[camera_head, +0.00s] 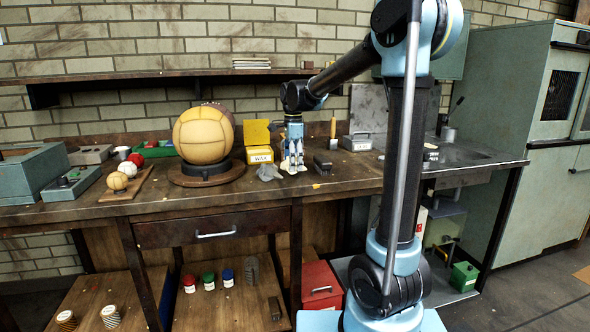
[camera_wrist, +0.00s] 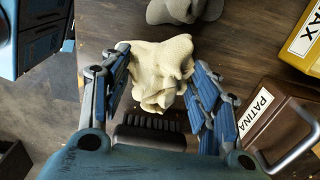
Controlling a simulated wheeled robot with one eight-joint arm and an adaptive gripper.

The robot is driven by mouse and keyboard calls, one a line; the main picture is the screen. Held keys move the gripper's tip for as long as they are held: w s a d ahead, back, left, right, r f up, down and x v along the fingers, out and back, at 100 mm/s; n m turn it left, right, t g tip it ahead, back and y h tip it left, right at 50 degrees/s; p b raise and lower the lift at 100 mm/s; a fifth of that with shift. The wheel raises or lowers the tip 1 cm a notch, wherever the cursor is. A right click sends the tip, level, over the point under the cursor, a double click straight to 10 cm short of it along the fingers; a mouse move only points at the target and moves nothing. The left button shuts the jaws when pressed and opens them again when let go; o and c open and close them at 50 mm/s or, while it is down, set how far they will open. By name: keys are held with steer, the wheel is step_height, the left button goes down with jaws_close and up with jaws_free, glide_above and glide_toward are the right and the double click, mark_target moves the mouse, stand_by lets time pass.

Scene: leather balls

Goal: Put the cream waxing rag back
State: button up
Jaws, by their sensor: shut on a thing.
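The cream waxing rag (camera_wrist: 158,68) is bunched between the fingers of my gripper (camera_wrist: 160,80) in the wrist view. The gripper is shut on it. In the head view my gripper (camera_head: 293,160) points down just above the workbench, between the yellow wax box and a dark brush. The rag (camera_head: 291,168) shows there as a small pale patch at the fingertips. I cannot tell whether it touches the bench top. A grey rag (camera_head: 269,172) lies on the bench just left of the gripper; it also shows at the top of the wrist view (camera_wrist: 182,9).
The yellow wax box (camera_head: 260,155) stands behind the grey rag. A dark brush (camera_head: 322,164) lies right of the gripper. The box labelled PATINA (camera_wrist: 282,125) is further right. A large leather ball (camera_head: 203,135) sits on a round stand to the left. The bench front is mostly clear.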

step_height(320, 180, down, 2)
steer(key=shift+f, duration=0.15)
steer(key=o, duration=0.9)
steer(key=shift+o, duration=0.2)
